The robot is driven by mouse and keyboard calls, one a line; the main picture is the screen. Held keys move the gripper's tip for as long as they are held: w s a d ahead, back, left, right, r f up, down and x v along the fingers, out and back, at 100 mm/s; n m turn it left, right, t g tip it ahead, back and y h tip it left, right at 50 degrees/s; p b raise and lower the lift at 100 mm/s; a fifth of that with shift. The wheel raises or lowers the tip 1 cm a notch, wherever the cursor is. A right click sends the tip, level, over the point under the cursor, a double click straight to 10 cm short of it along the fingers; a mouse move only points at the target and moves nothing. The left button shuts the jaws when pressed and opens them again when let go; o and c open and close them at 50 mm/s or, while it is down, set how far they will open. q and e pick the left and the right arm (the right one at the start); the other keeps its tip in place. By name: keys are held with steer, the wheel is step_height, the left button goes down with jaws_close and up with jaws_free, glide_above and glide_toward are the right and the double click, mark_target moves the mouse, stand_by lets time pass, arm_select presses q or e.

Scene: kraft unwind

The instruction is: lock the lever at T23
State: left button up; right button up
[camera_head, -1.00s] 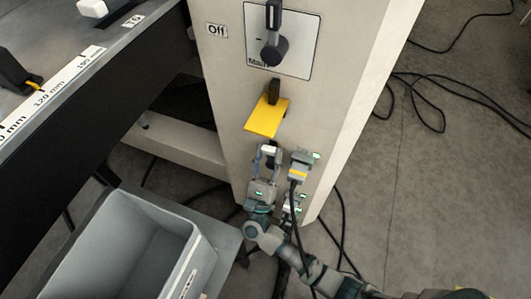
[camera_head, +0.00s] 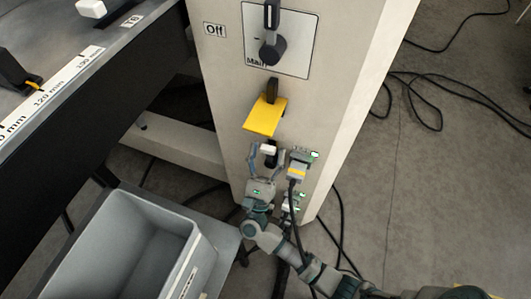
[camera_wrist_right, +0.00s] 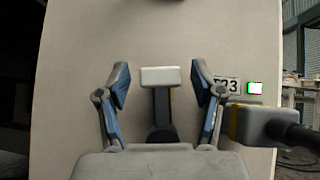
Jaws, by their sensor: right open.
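The lever is a dark arm with a pale grey block at its top (camera_wrist_right: 160,77), on the cabinet face beside the T23 label (camera_wrist_right: 228,85). It points up in the right wrist view. In the head view its pale block (camera_head: 267,149) shows between the fingers of my right gripper. My right gripper (camera_wrist_right: 161,88) is open, one blue-padded finger on each side of the block, with a gap on both sides. In the head view my right gripper (camera_head: 267,158) reaches up to the lower cabinet from below. My left gripper is not in view.
A grey connector with a yellow band and black cable (camera_wrist_right: 262,125) sits close to the right finger. Above stand a yellow plate (camera_head: 265,116) and the main switch (camera_head: 272,45), labelled Off. A grey bin (camera_head: 200,245) is at lower left. Cables lie on the floor.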

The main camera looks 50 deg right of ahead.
step_height(320, 180, up, 10)
steer(key=shift+f, duration=0.2)
steer(key=shift+a, duration=0.1)
